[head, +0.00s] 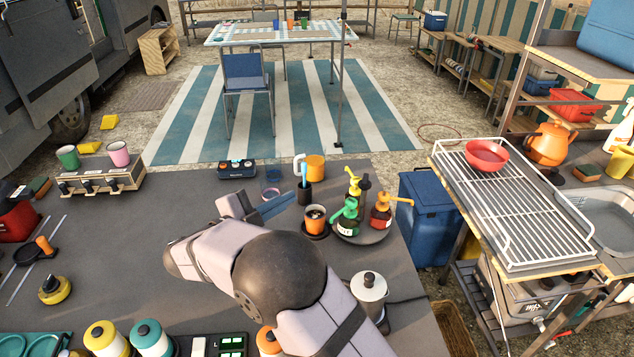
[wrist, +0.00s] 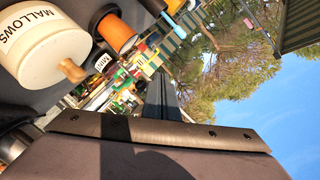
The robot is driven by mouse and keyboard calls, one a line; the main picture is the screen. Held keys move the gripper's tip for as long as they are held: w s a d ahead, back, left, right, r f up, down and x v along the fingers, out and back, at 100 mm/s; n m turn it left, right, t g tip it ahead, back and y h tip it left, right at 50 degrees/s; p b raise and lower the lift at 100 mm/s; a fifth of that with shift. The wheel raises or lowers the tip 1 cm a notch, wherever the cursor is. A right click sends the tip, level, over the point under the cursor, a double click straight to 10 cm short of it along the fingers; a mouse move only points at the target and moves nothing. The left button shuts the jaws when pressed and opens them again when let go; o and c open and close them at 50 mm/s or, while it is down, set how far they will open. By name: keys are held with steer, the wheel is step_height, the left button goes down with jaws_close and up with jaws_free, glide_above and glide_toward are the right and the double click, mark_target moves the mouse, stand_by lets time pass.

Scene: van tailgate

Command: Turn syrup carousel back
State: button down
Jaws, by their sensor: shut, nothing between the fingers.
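The syrup carousel (head: 376,238) is a round grey tray near the right edge of the dark table. It bears several pump bottles: a green-topped one (head: 346,222), a red-brown one with an orange pump (head: 381,212), a yellow-topped one (head: 353,183) and a dark one (head: 364,194) behind. My gripper (head: 290,198) is left of the carousel, apart from it, its dark fingers together and empty. The fingers also show in the wrist view (wrist: 163,98).
A dark holder with a blue stick (head: 305,193) and an orange mug (head: 315,168) stand close by the fingertips. A metal pot (head: 369,292) stands in front of the carousel. A blue bin (head: 424,215) is beyond the table's right edge. A MALLOWS canister (wrist: 45,48) fills the wrist view's upper left.

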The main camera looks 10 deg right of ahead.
steer(key=m, duration=0.4)
steer(key=f+m, duration=0.1)
steer(key=m, duration=0.1)
steer(key=shift+w+a+m+y, duration=0.3)
steer(key=shift+a+m, duration=0.1)
steer(key=p+x, duration=0.3)
steer(key=x, duration=1.1)
steer(key=shift+p, duration=0.35)
steer(key=shift+w+f, duration=0.1)
steer(key=w+b, duration=0.1)
steer(key=w+d+b, duration=0.1)
steer(key=shift+w+d, duration=0.25)
steer(key=shift+d, duration=0.05)
